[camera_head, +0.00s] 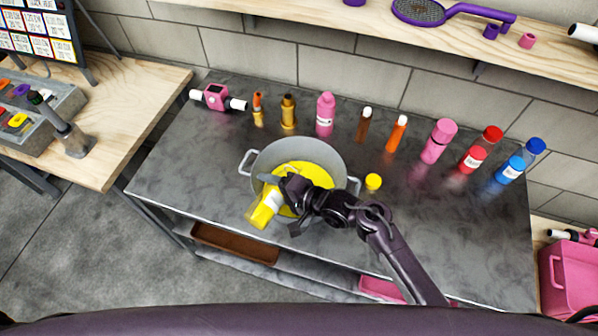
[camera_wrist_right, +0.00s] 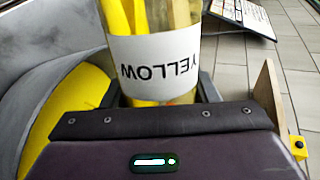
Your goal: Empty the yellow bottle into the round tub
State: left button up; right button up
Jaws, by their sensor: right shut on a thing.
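The round tub (camera_head: 340,158) is a grey pot with two side handles on the dark metal table, and yellow liquid covers its bottom. My right gripper (camera_head: 278,192) is shut on the yellow bottle (camera_head: 262,209), which is tilted at the tub's front left rim. In the right wrist view the bottle (camera_wrist_right: 155,55) is clear, has a white label reading YELLOW upside down, and shows yellow inside. The tub's grey wall (camera_wrist_right: 40,50) is at the left there. A yellow cap (camera_head: 373,182) stands on the table right of the tub. My left gripper is not in view.
Behind the tub stand several bottles, among them a pink one (camera_head: 325,114), a red one (camera_head: 480,150) and a blue one (camera_head: 520,162). A pink device (camera_head: 215,97) lies at the back left. The table's front right is clear apart from my arm.

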jog(key=shift+w+r+m+g+p, duration=0.1)
jog(key=shift+r+m+g+p, duration=0.3)
jog(key=shift+p, duration=0.6)
dwell(0.8)
jog(key=shift+w+d+m+y+p, duration=0.2)
jog(key=shift+m+y+p, duration=0.1)
jog(key=shift+m+p, duration=0.25)
dwell(0.8)
jog(key=shift+g, duration=0.3)
jog(key=shift+w+d+r+m+y, duration=0.2)
jog(key=shift+w+r+m+y, duration=0.2)
jog(key=shift+r+m, duration=0.35)
dwell(0.9)
jog(key=shift+w+d+r+m+g+y, duration=0.35)
jog(key=shift+w+r+m+g+y, duration=0.25)
jog(key=shift+m, duration=0.5)
dwell(1.8)
